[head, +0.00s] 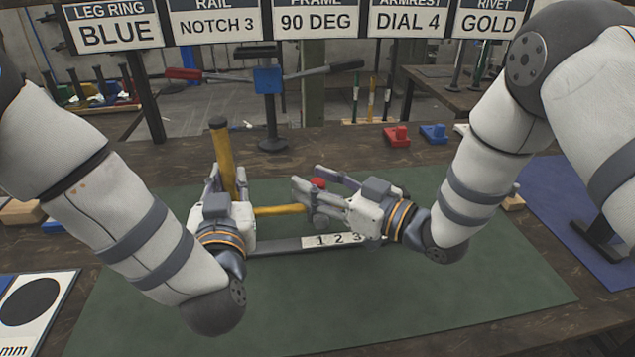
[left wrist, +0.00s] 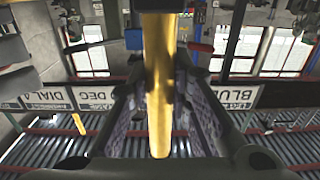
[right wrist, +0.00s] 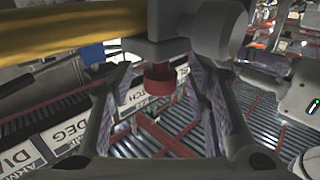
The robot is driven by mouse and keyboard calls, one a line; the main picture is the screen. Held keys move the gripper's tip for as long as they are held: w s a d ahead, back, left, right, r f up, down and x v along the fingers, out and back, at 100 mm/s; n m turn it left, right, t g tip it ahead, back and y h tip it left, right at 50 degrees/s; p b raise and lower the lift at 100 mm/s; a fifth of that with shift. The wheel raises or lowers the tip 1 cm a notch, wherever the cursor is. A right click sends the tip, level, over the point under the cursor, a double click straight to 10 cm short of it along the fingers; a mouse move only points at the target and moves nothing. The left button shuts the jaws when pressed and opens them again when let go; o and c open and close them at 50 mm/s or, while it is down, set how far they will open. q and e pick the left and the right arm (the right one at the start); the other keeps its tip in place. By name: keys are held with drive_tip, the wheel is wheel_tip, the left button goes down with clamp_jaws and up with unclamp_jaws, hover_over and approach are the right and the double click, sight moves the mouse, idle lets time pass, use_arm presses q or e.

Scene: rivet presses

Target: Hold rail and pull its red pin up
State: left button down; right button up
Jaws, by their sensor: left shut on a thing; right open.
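The rail is a dark bar with a white 1 2 3 scale (head: 332,241) lying on the green mat. A yellow upright post (head: 219,145) and a yellow horizontal tube (head: 281,210) show by it; how they join is hidden by my grippers. My left gripper (head: 228,180) is shut on the yellow post, which fills the space between its fingers in the left wrist view (left wrist: 158,90). The red pin (head: 318,183) sits at the tube's right end. My right gripper (head: 312,188) is open around it; in the right wrist view the pin (right wrist: 160,80) shows between the spread fingers, below a grey collar (right wrist: 175,48).
The green mat (head: 400,310) is clear in front. Behind stand a black post with a blue block (head: 267,80), and red (head: 397,136) and blue (head: 433,133) parts. A row of signs (head: 310,22) hangs above. A blue mat (head: 560,190) lies right.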

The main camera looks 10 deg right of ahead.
clamp_jaws()
drive_tip(key=shift+r, duration=1.1)
unclamp_jaws()
drive_tip(key=v, duration=1.2)
